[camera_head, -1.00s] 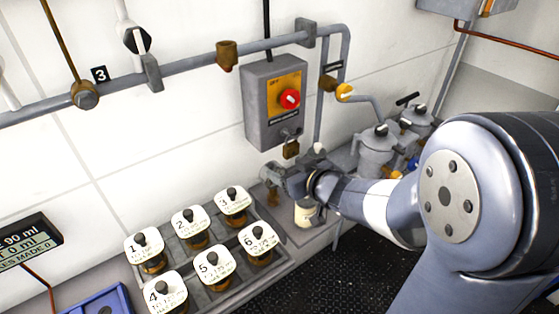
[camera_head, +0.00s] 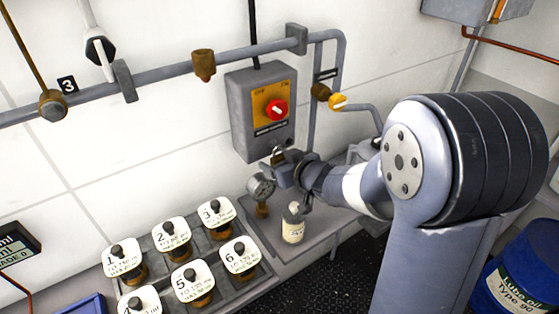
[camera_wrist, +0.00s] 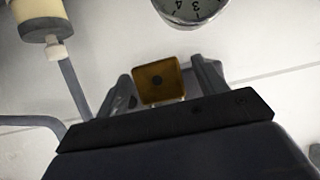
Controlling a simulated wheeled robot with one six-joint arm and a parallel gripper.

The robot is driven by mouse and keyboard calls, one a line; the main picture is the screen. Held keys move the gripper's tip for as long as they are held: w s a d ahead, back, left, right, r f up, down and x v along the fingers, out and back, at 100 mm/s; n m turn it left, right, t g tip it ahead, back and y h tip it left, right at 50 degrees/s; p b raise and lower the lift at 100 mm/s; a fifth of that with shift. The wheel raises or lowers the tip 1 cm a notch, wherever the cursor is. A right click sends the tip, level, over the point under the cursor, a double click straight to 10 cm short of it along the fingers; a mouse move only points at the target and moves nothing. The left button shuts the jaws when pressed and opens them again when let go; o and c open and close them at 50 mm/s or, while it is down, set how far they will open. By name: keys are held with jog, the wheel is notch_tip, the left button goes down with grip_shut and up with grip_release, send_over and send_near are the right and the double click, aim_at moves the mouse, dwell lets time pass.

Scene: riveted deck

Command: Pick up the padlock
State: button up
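The brass padlock (camera_head: 278,157) is at the underside of the grey switch box (camera_head: 262,112), mostly hidden by my gripper (camera_head: 288,167) in the head view. The fingers are apart, with a narrow gap on each side of the block.
A round gauge (camera_head: 261,187) stands just left of and below my gripper; its dial also shows in the wrist view (camera_wrist: 190,8). A labelled bottle (camera_head: 293,226) stands below my gripper. Several numbered jars fill a rack (camera_head: 258,283). A blue drum (camera_head: 525,265) is at right.

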jog(key=c, duration=1.1)
jog(key=shift+r, duration=0.15)
